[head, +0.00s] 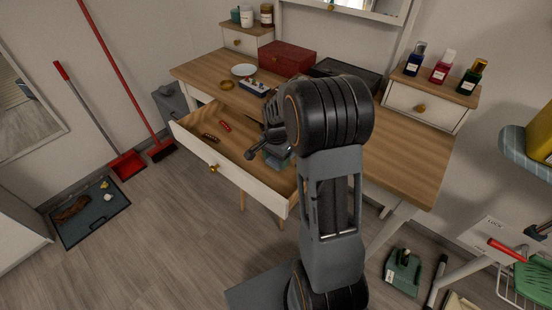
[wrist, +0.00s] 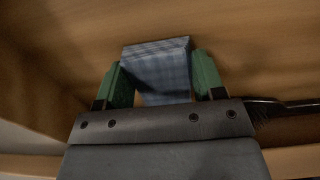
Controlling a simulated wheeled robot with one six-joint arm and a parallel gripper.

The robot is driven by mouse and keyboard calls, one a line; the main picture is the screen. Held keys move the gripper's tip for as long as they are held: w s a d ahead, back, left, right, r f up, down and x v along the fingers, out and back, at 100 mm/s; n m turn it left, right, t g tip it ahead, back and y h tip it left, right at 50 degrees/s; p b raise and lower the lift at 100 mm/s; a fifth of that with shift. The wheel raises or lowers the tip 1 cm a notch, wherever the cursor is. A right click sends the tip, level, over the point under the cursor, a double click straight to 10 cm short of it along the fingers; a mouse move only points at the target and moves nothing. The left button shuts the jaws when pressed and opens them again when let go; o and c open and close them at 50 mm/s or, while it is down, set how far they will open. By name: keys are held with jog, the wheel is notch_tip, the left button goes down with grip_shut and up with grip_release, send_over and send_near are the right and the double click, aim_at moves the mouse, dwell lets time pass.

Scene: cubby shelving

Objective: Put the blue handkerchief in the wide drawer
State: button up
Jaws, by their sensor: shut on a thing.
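The blue checked handkerchief (wrist: 158,70) is folded into a block between the two green fingers of my gripper (wrist: 160,84) in the wrist view. My gripper is shut on it. The wooden drawer floor lies behind and around it; I cannot tell whether the cloth touches the floor. In the head view the wide drawer (head: 225,172) is pulled open, with a white front and a brass knob. My gripper (head: 277,158) is over the drawer's right part, and a bit of the handkerchief (head: 278,163) shows there. My arm hides the drawer's far right end.
Two small red-brown items (head: 224,126) lie in the drawer's left part. The desk top (head: 405,155) holds a red box (head: 287,58), a white dish (head: 244,70) and a black case (head: 345,72). Bottles stand on the small right drawer unit (head: 425,102).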

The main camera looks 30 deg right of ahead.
aim_at(276, 160)
jog(key=o, duration=0.4)
jog(key=shift+f, duration=0.15)
jog(key=o, duration=0.5)
notch_tip(276, 160, up, 12)
jog(key=p, duration=0.3)
jog(key=s+a+r+n+t, duration=0.1)
jog(key=s+a+n, duration=0.2)
jog(key=s+n, duration=0.1)
jog(key=s+a+n+t, duration=0.1)
jog(key=s+a+n, duration=0.2)
jog(key=s, duration=0.3)
jog(key=s+a+r+n, duration=0.1)
jog(key=s+a+n, duration=0.1)
jog(key=s+n, duration=0.3)
jog(key=shift+a+r+t, duration=0.35)
jog(key=shift+a+t, duration=0.05)
jog(key=shift+s+a+f+n, duration=0.1)
jog(key=shift+s+n, duration=0.3)
jog(key=shift+n, duration=0.1)
